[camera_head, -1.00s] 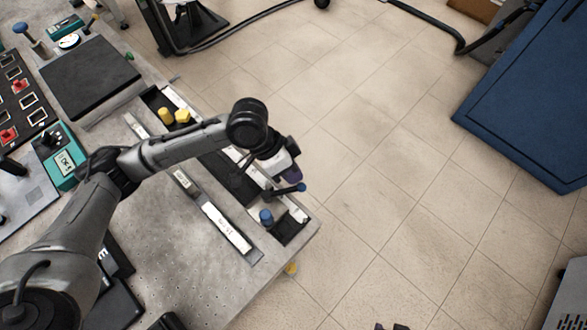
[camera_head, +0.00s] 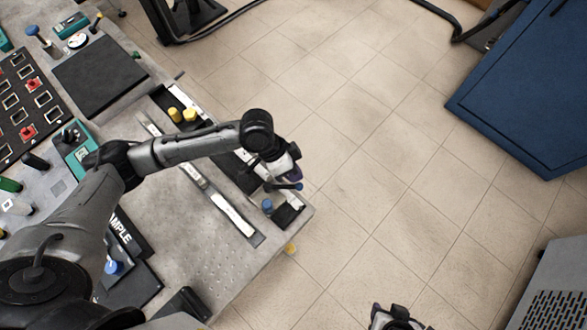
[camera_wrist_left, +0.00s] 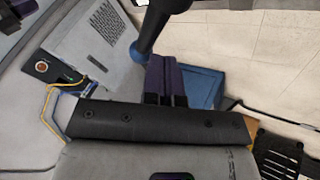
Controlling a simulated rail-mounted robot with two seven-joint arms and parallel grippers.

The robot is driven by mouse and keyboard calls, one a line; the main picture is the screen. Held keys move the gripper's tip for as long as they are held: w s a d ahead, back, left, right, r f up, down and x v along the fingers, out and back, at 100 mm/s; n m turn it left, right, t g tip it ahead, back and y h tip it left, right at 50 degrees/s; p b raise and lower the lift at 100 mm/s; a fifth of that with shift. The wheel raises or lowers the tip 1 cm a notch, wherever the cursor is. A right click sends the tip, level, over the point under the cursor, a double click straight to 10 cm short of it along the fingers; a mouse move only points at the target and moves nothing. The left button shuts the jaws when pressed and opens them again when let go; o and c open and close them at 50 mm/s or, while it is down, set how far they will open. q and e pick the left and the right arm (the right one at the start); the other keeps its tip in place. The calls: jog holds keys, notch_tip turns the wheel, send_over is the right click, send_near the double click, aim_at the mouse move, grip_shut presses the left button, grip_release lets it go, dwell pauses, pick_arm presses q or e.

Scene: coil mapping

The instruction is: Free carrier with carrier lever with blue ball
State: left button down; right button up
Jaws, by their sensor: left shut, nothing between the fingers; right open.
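A carrier rail with a dark end block (camera_head: 287,214) runs along the table's right edge. A small blue ball (camera_head: 298,187) shows at the end of a lever beside my left gripper (camera_head: 291,179). My left gripper is shut and empty, close to the ball. Much of the carrier is hidden by my left arm. My right gripper (camera_head: 395,314) is open and empty at the bottom edge, over the floor.
A blue knob (camera_head: 267,205) stands near the rail's end, close to my left gripper. Two yellow knobs (camera_head: 182,115) stand further back. A white-labelled strip (camera_head: 232,214) lies in the table. A blue cabinet (camera_head: 525,90) is at the right. The floor between is clear.

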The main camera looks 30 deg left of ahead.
pick_arm(q)
jog(key=shift+r, duration=0.1)
jog(key=w+a+r+p, duration=0.3)
jog(key=w+a+r, duration=0.1)
jog(key=a+r, duration=0.4)
jog(key=shift+r, duration=0.45)
jog(key=shift+r, duration=0.1)
